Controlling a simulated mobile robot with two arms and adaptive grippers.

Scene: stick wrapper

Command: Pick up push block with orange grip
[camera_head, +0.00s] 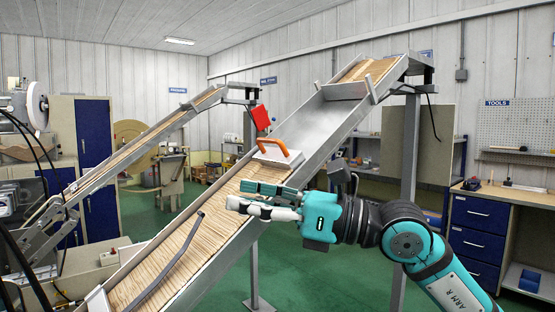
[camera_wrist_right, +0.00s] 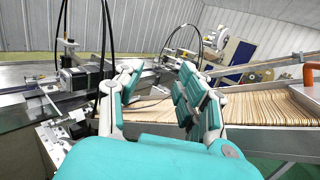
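The push block (camera_head: 268,158) is a pale block with an orange grip (camera_head: 272,144) on top. It rests on the sloped metal chute at the upper end of a row of wooden sticks. In the right wrist view only part of the orange grip (camera_wrist_right: 312,73) shows, at the right edge. My right gripper (camera_head: 236,197) is below the block in the head view, over the chute's near side, with its fingers pointing left. The right wrist view shows its fingers (camera_wrist_right: 156,80) spread apart, with nothing between them. The gripper is clear of the block. My left gripper is not in view.
The inclined chute (camera_head: 318,118) has raised metal side rails, and more sticks lie at its top. A dark curved bar (camera_head: 167,263) lies over the lower sticks. A second chute (camera_head: 140,145) stands at left. A blue-drawer workbench (camera_head: 475,222) stands at right.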

